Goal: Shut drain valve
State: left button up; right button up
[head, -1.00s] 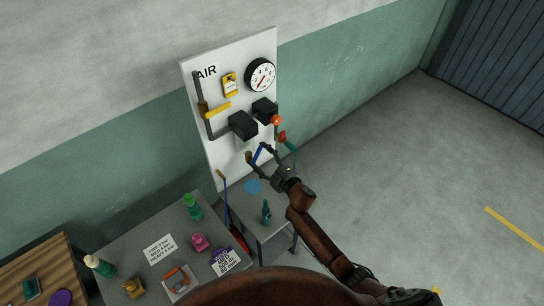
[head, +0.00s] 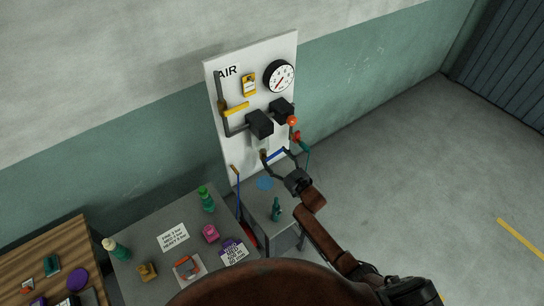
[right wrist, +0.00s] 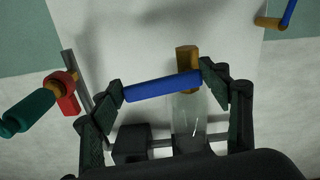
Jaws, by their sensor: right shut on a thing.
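The drain valve is a brass fitting (right wrist: 187,58) under a clear bowl (right wrist: 188,118) on the white AIR panel (head: 240,150). Its blue lever (right wrist: 162,87) lies nearly level across the right wrist view, and it also shows in the head view as a short blue bar (head: 276,154) pointing right from the brass. My right gripper (right wrist: 163,88) is shut on this lever, with one fingertip at each end of it. The gripper also shows in the head view (head: 276,159). My left gripper is in neither view.
A second blue lever (head: 238,174) hangs at the panel's lower left. A red-and-teal valve (head: 301,141) is close right of my gripper. A yellow lever (head: 236,108), gauge (head: 279,77) and black blocks (head: 260,124) are above. A grey table (head: 155,215) with bottles stands below.

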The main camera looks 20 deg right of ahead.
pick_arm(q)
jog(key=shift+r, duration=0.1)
pick_arm(e)
jog(key=shift+s+f+m, duration=0.1)
jog(key=shift+f+m, duration=0.25)
jog(key=shift+m, duration=0.45)
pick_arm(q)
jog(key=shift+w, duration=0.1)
pick_arm(e)
jog(key=o, duration=1.3)
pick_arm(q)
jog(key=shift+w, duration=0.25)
pick_arm(e)
jog(key=o, duration=0.4)
jog(key=v, duration=1.2)
